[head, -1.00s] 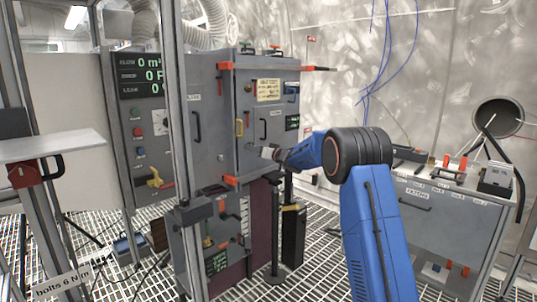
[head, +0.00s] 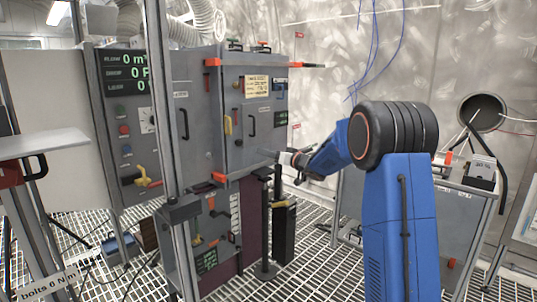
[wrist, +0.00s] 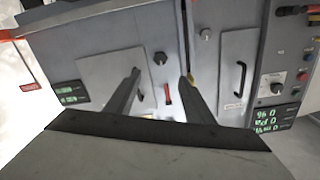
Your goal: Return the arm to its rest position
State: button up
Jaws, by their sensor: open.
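My blue arm (head: 395,215) rises at the right of the head view and bends at a large black joint. Its forearm points left towards the grey cabinet. My gripper (head: 272,154) is in front of the cabinet's right door, low near its handle; whether it touches the door cannot be told from the head view. In the wrist view my gripper (wrist: 160,76) shows two dark fingers spread apart with nothing between them. The cabinet front (wrist: 211,20), seen tilted, lies beyond the fingertips.
The grey cabinet (head: 250,150) has red-orange corner parts and handles. A black post (head: 284,235) stands below my gripper. A grey bench (head: 462,215) is behind my arm at right. A metal frame post (head: 160,100) stands in front at left. Grating floor shows between.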

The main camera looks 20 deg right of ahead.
jog(key=shift+s, duration=0.1)
jog(key=s+d+r+m+g+h, duration=0.15)
jog(key=s+h, duration=0.35)
jog(key=s, duration=0.7)
jog(key=s+d+r+m+g+h, duration=0.1)
jog(key=s+d+r+m+h, duration=0.15)
jog(key=s+h, duration=0.65)
jog(key=s+a+f+g+y, duration=0.1)
jog(key=s+f, duration=0.4)
jog(key=s, duration=0.9)
jog(key=s+a+f+n+g+y, duration=0.1)
jog(key=s+f, duration=0.5)
jog(key=s, duration=0.9)
jog(key=s+a+f+g+y, duration=0.3)
jog(key=s+f+g, duration=0.3)
jog(key=s, duration=0.8)
jog(key=shift+s+a+f+n, duration=0.15)
jog(key=shift+s+a+n, duration=0.15)
jog(key=shift+a, duration=0.4)
